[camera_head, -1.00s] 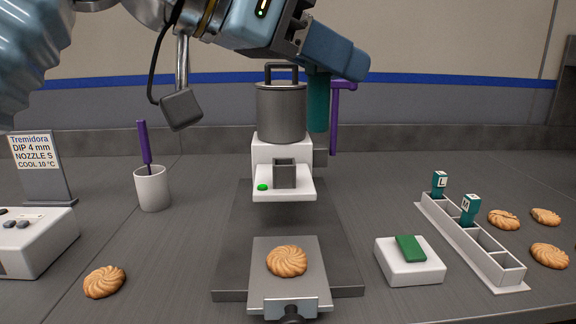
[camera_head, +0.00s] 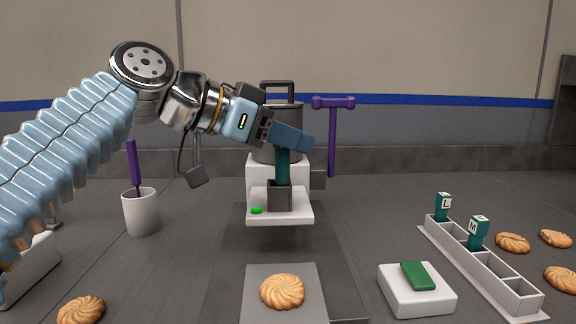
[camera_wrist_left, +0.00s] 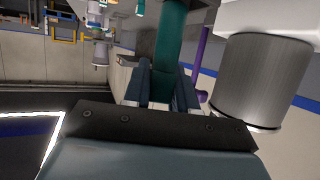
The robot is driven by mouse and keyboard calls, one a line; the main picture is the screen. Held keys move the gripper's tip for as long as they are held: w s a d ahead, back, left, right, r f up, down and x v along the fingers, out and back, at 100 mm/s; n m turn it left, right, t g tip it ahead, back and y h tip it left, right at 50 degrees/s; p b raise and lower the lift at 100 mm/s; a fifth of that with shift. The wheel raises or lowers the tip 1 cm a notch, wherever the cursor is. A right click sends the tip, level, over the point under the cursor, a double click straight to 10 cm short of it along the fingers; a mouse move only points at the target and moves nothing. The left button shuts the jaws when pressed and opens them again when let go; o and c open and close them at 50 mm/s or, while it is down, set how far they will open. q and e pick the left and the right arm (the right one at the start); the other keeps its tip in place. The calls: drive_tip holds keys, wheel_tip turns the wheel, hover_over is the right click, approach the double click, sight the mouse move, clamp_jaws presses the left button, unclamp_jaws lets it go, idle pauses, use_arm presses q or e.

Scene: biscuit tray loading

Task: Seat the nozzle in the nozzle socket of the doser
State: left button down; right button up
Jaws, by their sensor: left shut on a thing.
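The teal nozzle (camera_head: 283,166) is upright in my left gripper (camera_head: 294,140), which is shut on it near its upper part. It also shows between the fingers in the left wrist view (camera_wrist_left: 170,48). The doser (camera_head: 263,172) is white with a grey metal hopper (camera_wrist_left: 265,82) and a purple lever. Its dark grey nozzle socket (camera_head: 279,198) sits on the front white shelf (camera_head: 299,208), beside a green button. The nozzle's lower end meets the socket's top edge in the head view; I cannot tell how deep it sits inside. My right gripper is out of view.
A biscuit (camera_head: 282,292) lies on the metal plate (camera_head: 252,309) below the doser. A white cup (camera_head: 141,213) with a purple-handled tool stands left. A rack (camera_head: 503,288) with nozzles L and M, a white block with a green pad (camera_head: 417,275) and several biscuits are right.

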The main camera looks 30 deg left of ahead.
sight(288, 162)
use_arm(q)
drive_tip(key=f, duration=0.4)
drive_tip(key=shift+w+a+b, duration=0.25)
drive_tip(key=shift+a+b, duration=0.05)
drive_tip(key=shift+b, duration=0.05)
drive_tip(key=c, duration=0.9)
unclamp_jaws()
drive_tip(key=v, duration=1.2)
drive_tip(key=shift+r, duration=0.1)
